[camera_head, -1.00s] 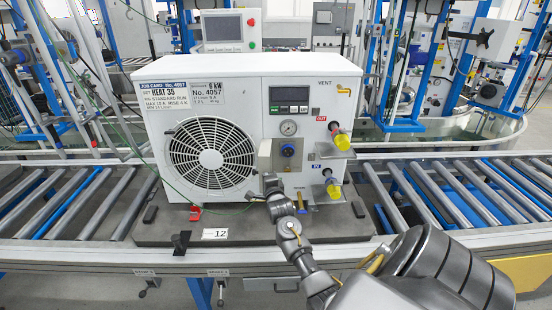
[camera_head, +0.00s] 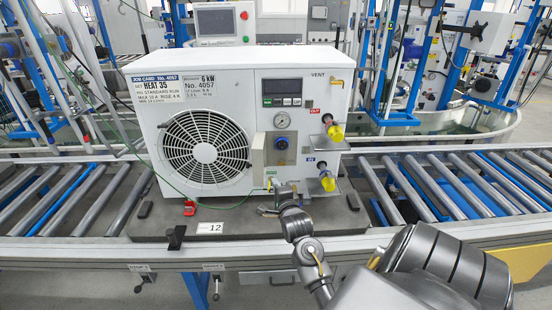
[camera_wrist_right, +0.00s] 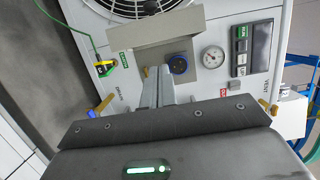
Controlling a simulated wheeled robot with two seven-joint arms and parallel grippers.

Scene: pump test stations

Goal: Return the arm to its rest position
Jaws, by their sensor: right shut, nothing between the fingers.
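The white pump unit (camera_head: 310,70) stands on a dark board on the roller conveyor, with a round fan grille (camera_head: 205,148) and a display (camera_head: 286,92). My right gripper (camera_head: 268,211) is low in front of the unit's lower right part, with its arm coming in from the lower right. In the right wrist view its fingers (camera_wrist_right: 160,88) are shut together and empty, pointing toward the unit's front. A green wire ends in a green-yellow clip (camera_wrist_right: 104,68) at the unit's lower edge, apart from the fingers. My left gripper is not in view.
Yellow-capped ports (camera_head: 336,133) stick out at the unit's right side near my right arm. A blue knob (camera_wrist_right: 179,65) and a gauge (camera_wrist_right: 212,57) are beyond the fingers. A red clip (camera_head: 190,208) sits on the board (camera_head: 150,226). Rollers lie bare on both sides.

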